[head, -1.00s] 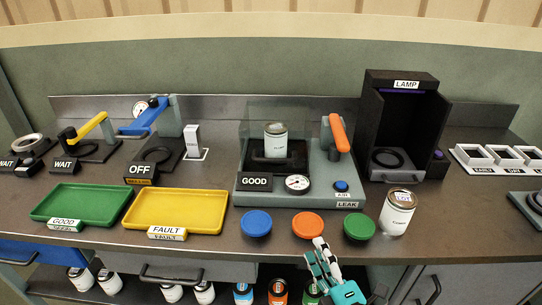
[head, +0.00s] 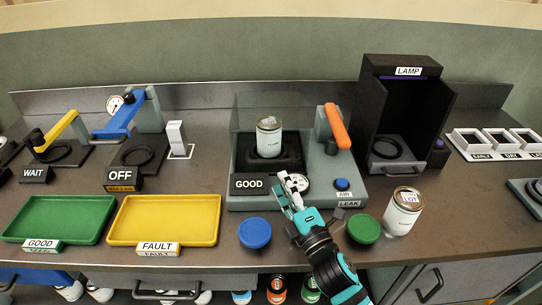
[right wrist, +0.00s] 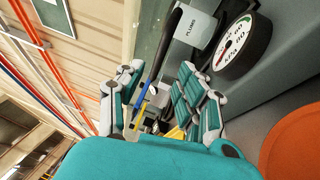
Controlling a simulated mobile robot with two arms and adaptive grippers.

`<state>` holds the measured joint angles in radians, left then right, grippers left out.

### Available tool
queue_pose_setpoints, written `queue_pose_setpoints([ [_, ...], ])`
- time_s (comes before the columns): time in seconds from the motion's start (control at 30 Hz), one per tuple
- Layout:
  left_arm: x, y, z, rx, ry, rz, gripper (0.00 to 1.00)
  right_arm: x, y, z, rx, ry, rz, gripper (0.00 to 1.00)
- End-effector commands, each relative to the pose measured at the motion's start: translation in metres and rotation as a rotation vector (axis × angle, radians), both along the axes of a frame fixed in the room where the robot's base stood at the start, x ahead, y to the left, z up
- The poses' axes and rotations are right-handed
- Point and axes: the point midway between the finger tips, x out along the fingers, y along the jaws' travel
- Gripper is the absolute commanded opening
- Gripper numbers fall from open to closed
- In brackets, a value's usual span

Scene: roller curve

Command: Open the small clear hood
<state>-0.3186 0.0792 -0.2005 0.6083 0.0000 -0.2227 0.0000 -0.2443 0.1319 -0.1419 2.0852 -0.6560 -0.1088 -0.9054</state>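The small clear hood (head: 246,115) is a faint transparent box on the grey leak tester (head: 345,165). It stands around a white can (head: 269,137) on a black seat and looks closed. Its edges are hard to see. My right gripper (head: 292,184) is just in front of the tester, by the round gauge and the GOOD sign (head: 257,184). In the right wrist view its two fingers (right wrist: 158,100) are apart with nothing between them. A dark bar (right wrist: 166,45) and the gauge (right wrist: 236,46) show close beyond the fingers. My left gripper is out of view.
An orange lever (head: 337,125) and blue button (head: 342,184) are on the tester's right. The black lamp box (head: 402,110) stands further right. Blue (head: 254,232) and green (head: 364,228) discs and a can (head: 402,212) are at the front. An orange disc (right wrist: 290,145) lies close to my right gripper.

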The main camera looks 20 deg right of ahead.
Motion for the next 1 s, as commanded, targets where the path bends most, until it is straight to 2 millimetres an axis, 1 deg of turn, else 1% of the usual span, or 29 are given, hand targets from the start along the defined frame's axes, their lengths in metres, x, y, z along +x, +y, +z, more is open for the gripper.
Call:
queue_pose_setpoints([
  [0.03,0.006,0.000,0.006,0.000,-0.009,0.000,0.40,0.013,0.002,0.006,0.000,-0.003,0.000,0.36],
  [0.2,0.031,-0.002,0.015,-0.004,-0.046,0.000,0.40,0.046,0.005,0.011,0.001,-0.002,0.000,0.36],
  [0.3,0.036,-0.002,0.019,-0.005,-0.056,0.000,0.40,0.060,0.007,0.012,0.001,0.000,-0.001,0.36],
  [0.4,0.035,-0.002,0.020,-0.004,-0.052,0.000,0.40,0.070,0.009,0.013,0.001,0.000,0.000,0.36],
  [0.53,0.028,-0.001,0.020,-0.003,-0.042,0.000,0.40,0.077,0.009,0.013,0.001,0.001,0.000,0.36],
  [0.7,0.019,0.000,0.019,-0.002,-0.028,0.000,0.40,0.078,0.010,0.013,0.001,0.001,0.000,0.36],
  [0.8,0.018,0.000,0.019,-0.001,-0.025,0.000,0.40,0.078,0.009,0.013,0.001,0.001,0.000,0.36],
  [0.87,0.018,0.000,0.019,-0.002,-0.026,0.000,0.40,0.078,0.009,0.013,0.001,0.001,0.000,0.30],
  [1.0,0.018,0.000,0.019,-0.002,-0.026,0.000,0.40,0.077,0.009,0.013,0.001,0.001,0.000,0.12],
])
